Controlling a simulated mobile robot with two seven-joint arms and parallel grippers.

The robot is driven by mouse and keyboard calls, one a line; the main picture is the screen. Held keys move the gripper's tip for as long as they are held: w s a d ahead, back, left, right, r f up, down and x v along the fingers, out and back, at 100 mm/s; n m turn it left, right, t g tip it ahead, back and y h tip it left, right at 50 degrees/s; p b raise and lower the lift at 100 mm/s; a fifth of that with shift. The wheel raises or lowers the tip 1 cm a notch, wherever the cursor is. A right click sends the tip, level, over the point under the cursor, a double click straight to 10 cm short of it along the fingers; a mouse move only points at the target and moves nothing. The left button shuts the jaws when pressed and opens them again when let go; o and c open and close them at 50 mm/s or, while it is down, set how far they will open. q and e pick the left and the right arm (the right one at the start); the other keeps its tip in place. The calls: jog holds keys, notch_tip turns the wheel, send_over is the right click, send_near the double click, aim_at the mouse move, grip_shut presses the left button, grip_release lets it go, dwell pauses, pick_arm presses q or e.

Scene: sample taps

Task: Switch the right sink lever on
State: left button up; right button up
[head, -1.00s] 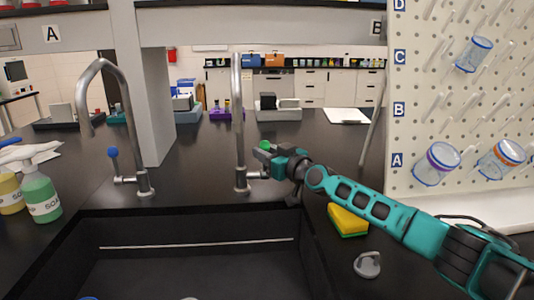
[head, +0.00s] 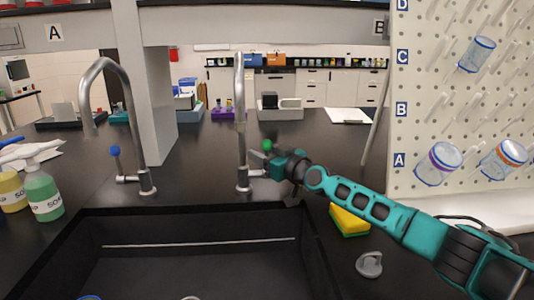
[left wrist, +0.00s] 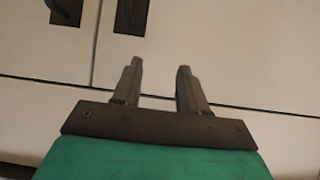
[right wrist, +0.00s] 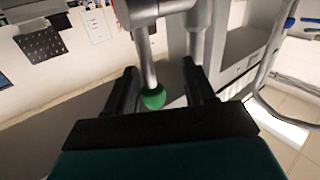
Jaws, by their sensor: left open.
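The right sink tap (head: 240,120) is a tall grey gooseneck at the back of the sink. Its lever ends in a green ball (head: 267,145). My right gripper (head: 262,158) is at this lever, close to the tap's right side. In the right wrist view, the green ball (right wrist: 153,97) and its grey stem lie between the two open fingers (right wrist: 160,85), with gaps on both sides. The left tap (head: 115,100) has a lever with a blue ball (head: 115,151). My left gripper (left wrist: 158,85) is open and empty in front of pale cabinet fronts.
The black sink basin (head: 200,225) lies in front of the taps. A yellow sponge (head: 348,220) and a grey stopper (head: 369,264) sit right of it, below my right arm. Soap bottles (head: 43,190) stand at left. A pegboard (head: 450,110) stands at right.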

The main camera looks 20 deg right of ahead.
jog(key=shift+d+r, duration=0.1)
jog(key=shift+d, duration=0.05)
jog(key=shift+s+d, duration=0.1)
jog(key=shift+d, duration=0.05)
jog(key=p+v, duration=0.4)
jog(key=p, duration=0.1)
jog(key=shift+s+r, duration=0.15)
jog(key=shift+r, duration=0.1)
jog(key=p, duration=0.3)
send_near(267, 151)
jog(key=shift+a+v, duration=0.15)
jog(key=shift+v, duration=0.55)
jog(key=shift+a+v, duration=0.1)
jog(key=shift+v, duration=0.65)
jog(key=shift+s+f, duration=0.1)
jog(key=shift+f, duration=0.05)
